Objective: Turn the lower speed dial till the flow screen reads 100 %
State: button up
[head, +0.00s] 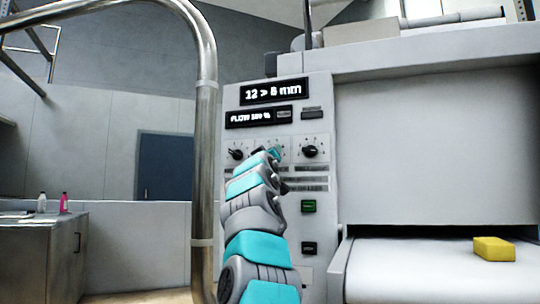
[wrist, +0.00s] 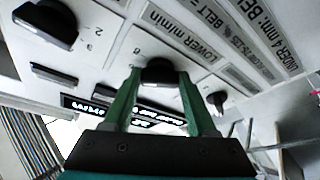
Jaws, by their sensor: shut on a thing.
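The lower speed dial (wrist: 160,71) is a black knob in the wrist view, beside the label "LOWER m/min" (wrist: 178,28). My gripper (wrist: 160,84) has its two green fingers shut on this dial, one on each side. In the head view my arm covers this dial, and my gripper (head: 272,154) is at the panel between two other dials. The flow screen (head: 262,117) is lit and reads "FLOW" with a blurred number and a percent sign; I cannot read the number surely.
Other black dials sit left (head: 236,154) and right (head: 310,152) of my gripper. Above is a screen reading "12 > 5 mm" (head: 274,91). A green button (head: 308,206) is below. A steel tube frame (head: 205,150) stands left. A yellow block (head: 494,249) lies on the belt (head: 430,275).

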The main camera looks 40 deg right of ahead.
dwell(0.4)
jog(key=o, duration=1.4)
jog(key=shift+c, duration=0.2)
jog(key=shift+f, duration=0.1)
jog(key=b+v, duration=0.7)
jog(key=shift+s+a, duration=0.25)
jog(key=shift+f, duration=0.1)
